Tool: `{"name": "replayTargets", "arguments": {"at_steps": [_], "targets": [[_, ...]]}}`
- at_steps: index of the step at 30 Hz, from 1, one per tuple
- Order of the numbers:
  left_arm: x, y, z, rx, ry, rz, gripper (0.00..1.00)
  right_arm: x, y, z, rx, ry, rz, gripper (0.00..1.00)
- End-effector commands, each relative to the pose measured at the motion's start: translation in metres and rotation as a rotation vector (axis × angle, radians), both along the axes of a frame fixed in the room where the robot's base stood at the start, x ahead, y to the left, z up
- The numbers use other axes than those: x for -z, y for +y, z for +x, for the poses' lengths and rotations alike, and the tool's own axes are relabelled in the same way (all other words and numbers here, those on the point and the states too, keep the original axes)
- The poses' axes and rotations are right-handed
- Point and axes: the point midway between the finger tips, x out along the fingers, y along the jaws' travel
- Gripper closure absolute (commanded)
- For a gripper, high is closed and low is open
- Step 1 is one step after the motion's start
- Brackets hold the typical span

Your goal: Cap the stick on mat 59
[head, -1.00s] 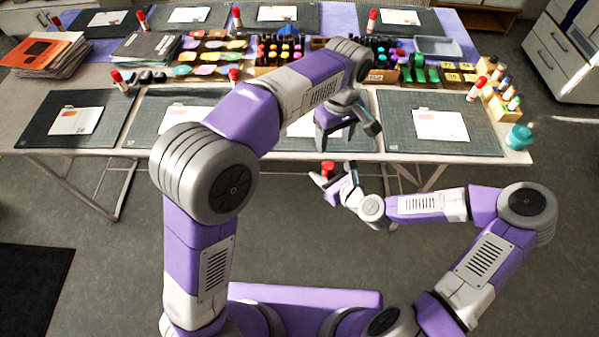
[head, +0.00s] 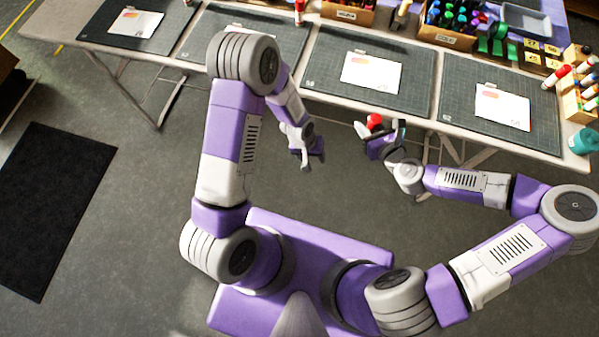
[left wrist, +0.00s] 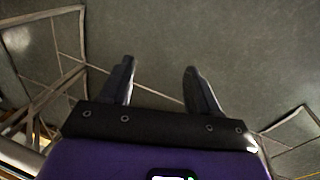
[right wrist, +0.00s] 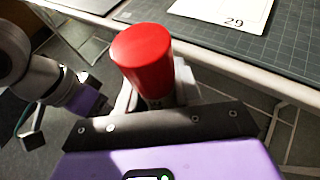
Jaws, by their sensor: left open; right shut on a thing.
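My right gripper (head: 380,138) is shut on a red-topped stick (head: 375,121), in front of the table's near edge. In the right wrist view the stick's red top (right wrist: 142,58) stands up between the fingers; its lower part is mostly hidden. My left gripper (head: 309,160) is open and empty, low in front of the table. Its two fingers (left wrist: 158,88) are apart over the floor in the left wrist view. Mats with cards line the near edge, including a middle mat (head: 325,95) and a right mat (head: 455,110). A card (right wrist: 230,12) reads like 29; I cannot make out 59.
Marker boxes (head: 445,38) and a teal jar (head: 583,141) are on the table. Floor is open between me and the table.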

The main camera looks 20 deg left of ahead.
Motion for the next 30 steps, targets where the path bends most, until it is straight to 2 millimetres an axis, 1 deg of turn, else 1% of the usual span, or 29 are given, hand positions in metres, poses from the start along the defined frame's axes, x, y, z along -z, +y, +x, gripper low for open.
{"name": "replayTargets", "arguments": {"at_steps": [1, 3, 6, 9, 11, 13, 16, 26, 29, 30], "targets": [[0.013, 0.003, -0.026, -0.009, 0.023, -0.035, 0.39, 0.000, 0.000, 0.000, 0.000, 0.000, 0.000, 1.00], [0.023, 0.003, -0.052, -0.014, 0.032, -0.075, 0.39, 0.000, 0.000, 0.000, 0.000, 0.000, 0.000, 1.00], [0.029, 0.001, -0.083, -0.026, 0.040, -0.116, 0.39, 0.000, 0.000, 0.000, 0.000, 0.000, 0.000, 1.00], [0.031, 0.000, -0.106, -0.035, 0.043, -0.142, 0.39, 0.000, 0.000, 0.000, 0.000, 0.000, 0.000, 1.00], [0.031, -0.001, -0.115, -0.037, 0.043, -0.150, 0.39, 0.000, 0.000, 0.000, 0.000, 0.000, 0.000, 1.00], [0.031, -0.001, -0.122, -0.041, 0.042, -0.156, 0.39, 0.000, 0.000, 0.000, 0.000, 0.000, 0.000, 1.00], [0.031, -0.001, -0.126, -0.040, 0.039, -0.158, 0.39, 0.000, 0.000, 0.000, 0.000, 0.000, 0.000, 1.00], [0.031, -0.001, -0.126, -0.040, 0.039, -0.159, 0.39, 0.000, -0.001, 0.001, 0.005, -0.001, 0.001, 1.00], [0.031, -0.001, -0.126, -0.040, 0.039, -0.158, 0.39, -0.002, -0.011, 0.005, 0.065, 0.003, 0.005, 1.00], [0.031, -0.001, -0.126, -0.040, 0.039, -0.158, 0.39, -0.004, -0.019, 0.008, 0.113, 0.006, 0.009, 1.00]]}}
